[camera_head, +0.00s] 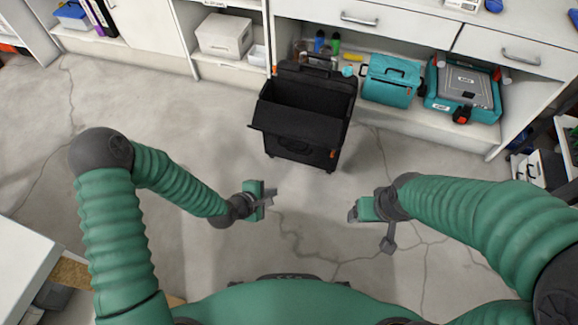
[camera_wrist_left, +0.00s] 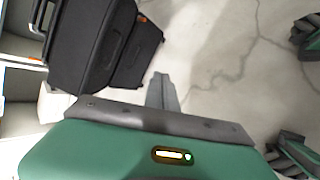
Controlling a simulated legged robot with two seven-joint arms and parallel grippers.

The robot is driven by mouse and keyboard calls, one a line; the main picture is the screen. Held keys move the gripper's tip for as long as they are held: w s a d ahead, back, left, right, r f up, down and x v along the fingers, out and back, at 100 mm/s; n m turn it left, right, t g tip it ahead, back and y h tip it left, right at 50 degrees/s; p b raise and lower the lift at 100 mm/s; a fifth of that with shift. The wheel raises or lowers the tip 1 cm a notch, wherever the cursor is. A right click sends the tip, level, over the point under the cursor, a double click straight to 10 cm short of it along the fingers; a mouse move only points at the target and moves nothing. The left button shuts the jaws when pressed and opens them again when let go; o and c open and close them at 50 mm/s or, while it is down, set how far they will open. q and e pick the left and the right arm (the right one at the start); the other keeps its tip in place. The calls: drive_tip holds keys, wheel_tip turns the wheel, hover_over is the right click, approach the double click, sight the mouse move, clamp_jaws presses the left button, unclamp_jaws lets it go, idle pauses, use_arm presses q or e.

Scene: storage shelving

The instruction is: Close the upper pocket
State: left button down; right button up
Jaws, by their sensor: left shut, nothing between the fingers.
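A black tool bag (camera_head: 304,117) stands upright on the floor in front of the shelving, in the upper middle of the head view. Its upper pocket (camera_head: 298,95) is open at the top, and the front flap (camera_head: 295,125) hangs outward. The bag also shows at the upper left of the left wrist view (camera_wrist_left: 90,45). My left gripper (camera_head: 271,196) is shut and empty, in front of the bag and apart from it. Its fingers show in the left wrist view (camera_wrist_left: 163,92). My right gripper (camera_head: 352,214) is to the right, also apart from the bag; its fingers are too small to judge.
Behind the bag, a low shelf holds a teal case (camera_head: 390,82), a teal toolbox (camera_head: 463,88) and small bottles. A white box (camera_head: 224,36) stands on a shelf at left. A white table corner (camera_head: 22,255) is at lower left. The floor around the grippers is clear.

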use_arm(q)
wheel_tip(320, 180, down, 6)
drive_tip(key=w+d+n+t+b, duration=0.2)
drive_tip(key=w+d+n, duration=0.1)
drive_tip(key=n, duration=0.3)
drive_tip(key=w+d+f+n+t+b, duration=0.1)
drive_tip(key=w+n+t+b, duration=0.1)
drive_tip(key=w+n+b, duration=0.3)
drive_tip(key=w+d+f+n+t+y+b, duration=0.1)
drive_tip(key=w+n+b, duration=0.4)
drive_tip(key=w, duration=0.5)
drive_tip(key=shift+w+d+t+b, duration=0.35)
drive_tip(key=shift+d+t+b, duration=0.05)
drive_tip(key=shift+t, duration=0.3)
use_arm(e)
drive_tip(key=s+x, duration=0.3)
drive_tip(key=x, duration=1.1)
drive_tip(key=shift+s+f, duration=0.3)
drive_tip(key=shift+f, duration=0.5)
